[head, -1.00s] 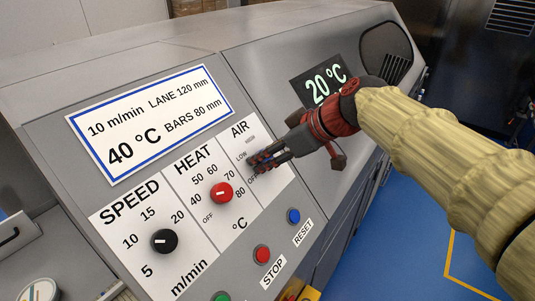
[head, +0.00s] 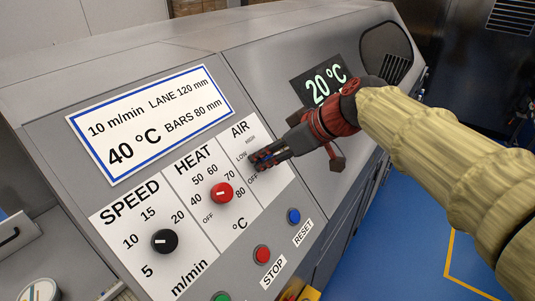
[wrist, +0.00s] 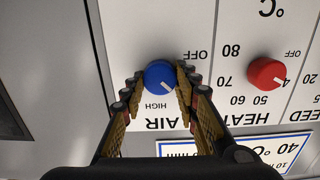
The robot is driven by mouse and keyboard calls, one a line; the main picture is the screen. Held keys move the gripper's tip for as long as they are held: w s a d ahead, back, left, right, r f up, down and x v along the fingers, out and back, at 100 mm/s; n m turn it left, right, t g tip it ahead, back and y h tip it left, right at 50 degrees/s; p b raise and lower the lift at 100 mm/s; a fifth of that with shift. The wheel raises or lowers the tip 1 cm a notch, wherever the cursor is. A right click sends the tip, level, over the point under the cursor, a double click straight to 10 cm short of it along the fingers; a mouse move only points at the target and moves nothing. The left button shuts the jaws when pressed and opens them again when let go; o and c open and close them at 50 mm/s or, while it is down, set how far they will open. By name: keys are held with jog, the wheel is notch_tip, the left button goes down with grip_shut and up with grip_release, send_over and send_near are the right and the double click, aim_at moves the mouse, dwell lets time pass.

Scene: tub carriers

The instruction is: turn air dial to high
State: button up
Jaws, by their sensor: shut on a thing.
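The air dial is a round blue knob on the white AIR panel, clear in the wrist view (wrist: 160,74). Its white mark points down and right in that upside-down view, between the HIGH label and my right finger. HIGH (wrist: 157,105) and OFF (wrist: 195,54) are readable there; LOW is hidden by the finger. My gripper (head: 262,159) is at the AIR panel, and in the wrist view (wrist: 159,85) its two fingers sit either side of the knob, shut on it. In the head view the fingers hide the knob.
The red heat dial (head: 221,192) is beside the AIR panel, and the black speed dial (head: 165,241) is further left. Red stop (head: 262,254) and blue reset (head: 293,216) buttons sit below. A display (head: 323,85) reads 20 °C. A sign (head: 150,124) shows 40 °C.

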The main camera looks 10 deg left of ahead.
jog(key=m+p, duration=0.1)
jog(key=m, duration=0.4)
jog(key=shift+w+m, duration=0.1)
jog(key=shift+m, duration=0.3)
jog(key=m+p, duration=0.1)
jog(key=m, duration=0.3)
jog(key=shift+d+m+p, duration=0.15)
jog(key=shift+m+p, duration=0.15)
jog(key=shift+m, duration=0.1)
jog(key=o, duration=1.1)
jog(key=shift+f, duration=0.1)
jog(key=shift+o, duration=0.3)
jog(key=v, duration=1.2)
jog(key=shift+w, duration=0.2)
jog(key=shift+d, duration=0.15)
